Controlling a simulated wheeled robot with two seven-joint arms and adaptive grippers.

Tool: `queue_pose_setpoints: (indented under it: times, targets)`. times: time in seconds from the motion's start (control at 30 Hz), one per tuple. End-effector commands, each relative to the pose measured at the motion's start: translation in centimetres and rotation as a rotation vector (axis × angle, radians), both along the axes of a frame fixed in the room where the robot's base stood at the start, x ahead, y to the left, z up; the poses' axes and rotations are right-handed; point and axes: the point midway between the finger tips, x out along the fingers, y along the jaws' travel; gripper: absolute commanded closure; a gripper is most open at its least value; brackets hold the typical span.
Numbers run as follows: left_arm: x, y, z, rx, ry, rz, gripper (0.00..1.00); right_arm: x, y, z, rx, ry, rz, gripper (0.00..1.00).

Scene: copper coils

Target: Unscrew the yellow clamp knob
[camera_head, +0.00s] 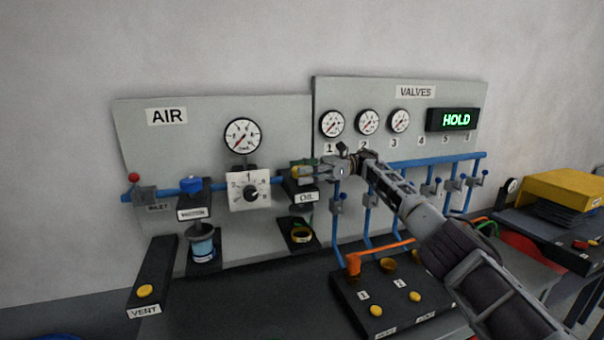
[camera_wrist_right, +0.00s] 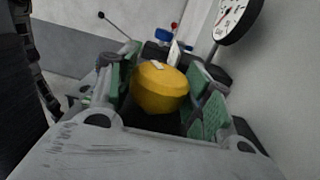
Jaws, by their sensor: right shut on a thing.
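The yellow clamp knob (camera_wrist_right: 160,88) sits between the green finger pads of my right gripper (camera_wrist_right: 163,92) in the right wrist view. The pads press on its two sides. In the head view my right gripper (camera_head: 312,171) reaches in from the right to the unit above the OIL label (camera_head: 307,197). The knob (camera_head: 297,170) is mostly covered by the fingers there. My left gripper is in neither view.
The AIR panel (camera_head: 190,140) carries a gauge (camera_head: 242,135), a white numbered dial (camera_head: 249,190) and a blue-topped WATER-side unit (camera_head: 191,184). The VALVES panel (camera_head: 360,88) has gauges and a HOLD display (camera_head: 455,119). A black box (camera_head: 390,300) with yellow buttons stands in front.

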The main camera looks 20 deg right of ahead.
Motion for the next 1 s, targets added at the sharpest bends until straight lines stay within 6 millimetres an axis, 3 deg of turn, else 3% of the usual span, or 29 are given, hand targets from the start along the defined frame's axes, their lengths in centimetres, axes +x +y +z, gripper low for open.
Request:
queue_pose_setpoints:
  times: [0.17,0.2,0.37,0.77,1.0]
  targets:
    - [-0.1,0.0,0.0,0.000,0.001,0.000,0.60,0.0,0.0,0.2,0.003,-0.004,-0.002,0.74]
    - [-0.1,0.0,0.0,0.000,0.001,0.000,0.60,0.0,0.0,0.3,0.003,-0.004,-0.002,0.49]
    - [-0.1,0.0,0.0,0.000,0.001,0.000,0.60,0.0,0.0,0.2,0.002,-0.003,-0.002,0.28]
    - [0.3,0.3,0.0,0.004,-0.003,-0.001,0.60,0.0,0.0,0.2,0.001,-0.001,-0.001,0.28]
    - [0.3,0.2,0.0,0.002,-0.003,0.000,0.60,0.0,0.0,1.6,0.000,-0.003,-0.001,0.28]
